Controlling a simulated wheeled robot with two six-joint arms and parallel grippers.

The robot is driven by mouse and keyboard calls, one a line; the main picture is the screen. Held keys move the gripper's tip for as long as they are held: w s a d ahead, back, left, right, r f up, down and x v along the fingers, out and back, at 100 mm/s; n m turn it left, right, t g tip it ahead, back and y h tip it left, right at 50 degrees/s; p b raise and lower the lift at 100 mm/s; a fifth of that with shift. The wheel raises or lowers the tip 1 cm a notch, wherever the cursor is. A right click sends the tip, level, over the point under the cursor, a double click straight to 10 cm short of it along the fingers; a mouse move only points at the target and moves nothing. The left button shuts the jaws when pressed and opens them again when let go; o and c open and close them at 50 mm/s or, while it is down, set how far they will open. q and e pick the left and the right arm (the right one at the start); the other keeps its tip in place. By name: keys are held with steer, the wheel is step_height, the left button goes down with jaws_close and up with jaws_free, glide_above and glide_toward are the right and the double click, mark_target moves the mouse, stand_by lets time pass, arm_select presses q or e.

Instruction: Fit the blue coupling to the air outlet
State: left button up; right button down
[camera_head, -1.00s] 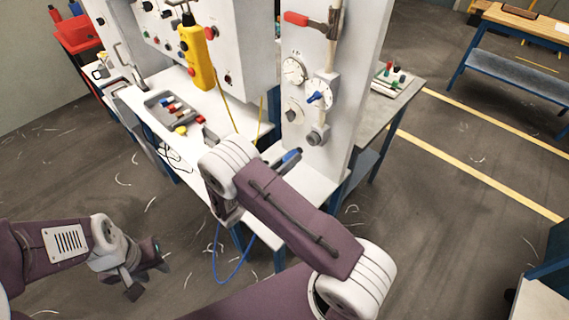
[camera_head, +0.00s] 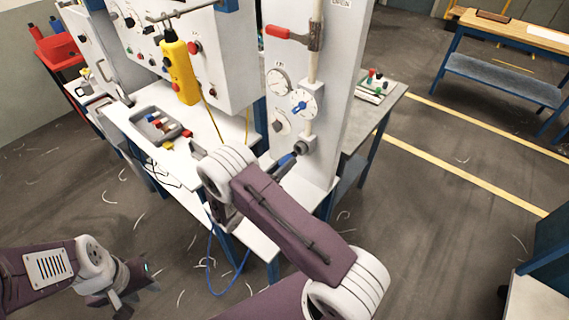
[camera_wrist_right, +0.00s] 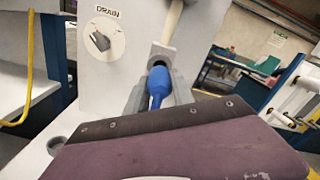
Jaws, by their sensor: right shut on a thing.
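The blue coupling (camera_head: 287,160) is between the fingers of my right gripper (camera_head: 290,163), in front of the panel. In the right wrist view the blue coupling (camera_wrist_right: 158,86) stands between the grey fingers of my right gripper (camera_wrist_right: 157,98), its far end pointing at the grey air outlet (camera_wrist_right: 161,54). The air outlet also shows in the head view (camera_head: 303,147), low on the white panel. Coupling and outlet look very close or touching; I cannot tell if they are joined. My left gripper (camera_head: 122,296) is low at left, away from the panel, apparently empty.
Above the outlet are gauges (camera_head: 278,82), a blue-handled valve (camera_head: 301,104) and a red lever (camera_head: 285,33). A yellow pendant (camera_head: 180,70) hangs at left over a grey tray (camera_head: 158,126). A blue hose (camera_head: 211,270) hangs below the bench. A drain label (camera_wrist_right: 102,38) is beside the outlet.

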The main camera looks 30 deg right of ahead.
steer(key=shift+d, duration=0.15)
steer(key=shift+x, duration=0.95)
steer(key=shift+w+d, duration=0.15)
steer(key=shift+d, duration=0.05)
stand_by(0.4)
steer(key=shift+w+d, duration=0.15)
steer(key=shift+d, duration=0.2)
steer(key=c, duration=1)
jaws_free()
steer(key=shift+a, duration=0.1)
steer(key=b+v, duration=0.2)
steer(key=v, duration=0.7)
